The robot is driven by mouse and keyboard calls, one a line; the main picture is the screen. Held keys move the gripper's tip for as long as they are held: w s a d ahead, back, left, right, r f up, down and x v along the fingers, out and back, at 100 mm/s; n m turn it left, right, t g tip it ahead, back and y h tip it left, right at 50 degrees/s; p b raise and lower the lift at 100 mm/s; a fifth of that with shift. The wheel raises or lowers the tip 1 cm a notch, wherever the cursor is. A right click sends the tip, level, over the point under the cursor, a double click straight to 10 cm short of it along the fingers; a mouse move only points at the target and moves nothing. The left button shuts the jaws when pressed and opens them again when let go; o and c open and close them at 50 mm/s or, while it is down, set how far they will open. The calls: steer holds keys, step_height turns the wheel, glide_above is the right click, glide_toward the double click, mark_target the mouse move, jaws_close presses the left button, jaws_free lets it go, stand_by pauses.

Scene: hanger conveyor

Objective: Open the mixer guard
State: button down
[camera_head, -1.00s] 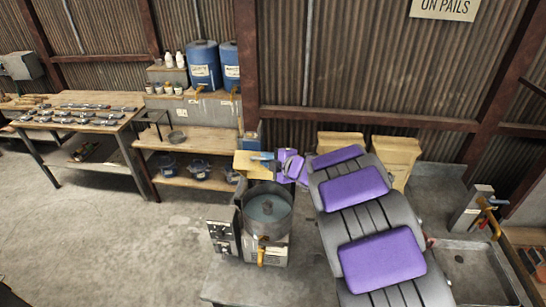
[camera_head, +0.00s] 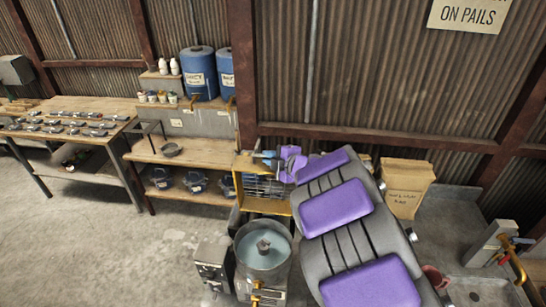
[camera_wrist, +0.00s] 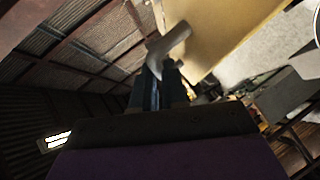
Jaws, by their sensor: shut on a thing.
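The mixer (camera_head: 262,262) stands low in the head view, with a round metal bowl whose top is uncovered. Its guard (camera_head: 236,188), a yellow frame with wire mesh, stands raised behind the bowl. My gripper (camera_head: 268,158) is at the guard's upper edge, reaching from the right. In the wrist view, the dark blue fingers (camera_wrist: 157,78) are shut on a grey handle (camera_wrist: 168,47) beside a yellow panel of the guard (camera_wrist: 225,30). The exact contact is partly hidden between the fingers.
The control box (camera_head: 212,267) is left of the bowl. Shelving (camera_head: 185,150) with blue drums (camera_head: 198,72) stands behind, and a bench (camera_head: 70,110) with metal parts is farther left. Paper sacks (camera_head: 405,185) and a sink (camera_head: 480,285) are on the right. The left floor is clear.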

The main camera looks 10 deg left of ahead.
steer(key=shift+a+r, duration=0.15)
steer(key=shift+r, duration=0.15)
steer(key=c, duration=1.4)
jaws_free()
steer(key=shift+o, duration=1.2)
steer(key=shift+s+a+f, duration=0.1)
steer(key=shift+s+a, duration=0.05)
steer(key=shift+a, duration=0.05)
steer(key=shift+d+f, duration=0.1)
steer(key=shift+d, duration=0.35)
steer(key=b+v, duration=0.1)
steer(key=v, duration=1.5)
steer(key=shift+s+a+b, duration=0.15)
steer(key=shift+s+b, duration=0.25)
